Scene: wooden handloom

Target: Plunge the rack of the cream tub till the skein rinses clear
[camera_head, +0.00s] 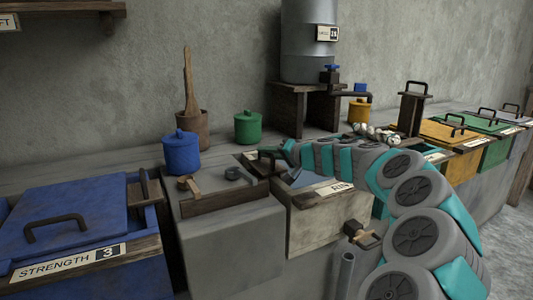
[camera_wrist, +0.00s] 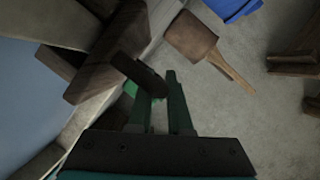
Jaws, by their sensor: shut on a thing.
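The cream tub (camera_head: 318,226) stands in the middle of the bench, with a partly hidden label reading "RIN". Bluish liquid shows in its opening in the head view (camera_head: 308,179) and at the left of the wrist view (camera_wrist: 25,105). My gripper (camera_head: 284,152) is at the tub's back left corner. In the wrist view my gripper's teal fingers (camera_wrist: 158,88) are closed around the dark bar of the rack handle (camera_wrist: 135,72). A brown wooden part of the rack (camera_wrist: 95,68) is beside it. No skein is visible; my arm hides part of the tub.
A blue lidded vat (camera_head: 65,215) marked "STRENGTH 3" stands at the left. Blue (camera_head: 181,153) and green (camera_head: 248,128) jars and a mortar with pestle (camera_head: 191,118) stand behind. A metal tank (camera_head: 308,45) rises at the back. Yellow and green vats line the right.

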